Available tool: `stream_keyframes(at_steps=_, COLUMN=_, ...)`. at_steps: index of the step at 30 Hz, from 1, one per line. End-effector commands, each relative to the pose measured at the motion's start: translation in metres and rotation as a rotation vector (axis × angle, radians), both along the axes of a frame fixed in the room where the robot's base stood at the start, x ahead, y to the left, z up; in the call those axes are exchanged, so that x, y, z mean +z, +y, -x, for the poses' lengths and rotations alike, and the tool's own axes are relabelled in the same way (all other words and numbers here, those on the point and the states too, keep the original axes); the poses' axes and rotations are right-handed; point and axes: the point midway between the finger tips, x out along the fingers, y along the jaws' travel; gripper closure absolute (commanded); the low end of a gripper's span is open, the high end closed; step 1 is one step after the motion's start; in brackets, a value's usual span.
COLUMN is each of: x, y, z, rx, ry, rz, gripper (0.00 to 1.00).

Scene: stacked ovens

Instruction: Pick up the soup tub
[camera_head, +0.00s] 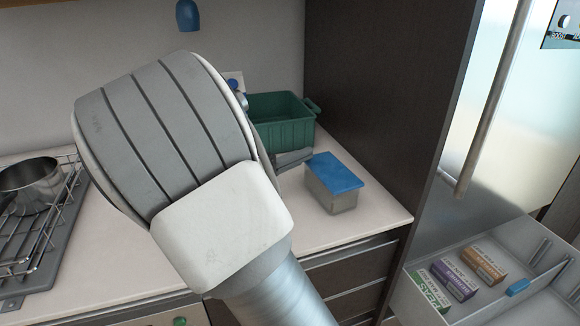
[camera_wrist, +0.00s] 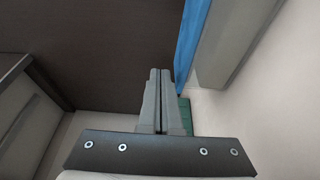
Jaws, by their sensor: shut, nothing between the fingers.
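The soup tub (camera_head: 331,197) appears to be the grey, translucent box with a blue lid (camera_head: 335,172), upright on the counter near its right front corner. In the wrist view the blue lid (camera_wrist: 190,42) shows as a strip at the top, with the tub's grey side (camera_wrist: 232,45) to its right. My gripper (camera_head: 298,158) is at the left of the tub, close to its lid, mostly hidden behind my arm. Its fingers (camera_wrist: 160,75) are shut and empty, just left of the lid in the wrist view. I cannot tell whether they touch it.
A green crate (camera_head: 284,132) stands behind the tub, near the dark cabinet side (camera_head: 365,80). A metal pot (camera_head: 30,185) sits on a rack at the left. An open freezer drawer (camera_head: 440,315) with several boxes is at the lower right. Some counter (camera_head: 370,222) right of the tub is clear.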

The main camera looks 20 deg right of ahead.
Motion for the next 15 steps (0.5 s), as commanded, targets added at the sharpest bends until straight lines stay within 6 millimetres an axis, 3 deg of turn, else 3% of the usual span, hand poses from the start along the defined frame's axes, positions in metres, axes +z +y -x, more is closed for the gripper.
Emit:
stream_keyframes(at_steps=8, x=-0.001, y=-0.001, z=-0.049, rx=0.0, ry=-0.002, rz=0.002, gripper=1.0)
stream_keyframes(at_steps=10, x=-0.02, y=-0.001, z=-0.047, rx=0.0, ry=0.006, rz=0.002, gripper=1.0)
stream_keyframes(at_steps=15, x=-0.047, y=-0.001, z=-0.047, rx=-0.001, ry=0.003, rz=0.001, gripper=1.0)
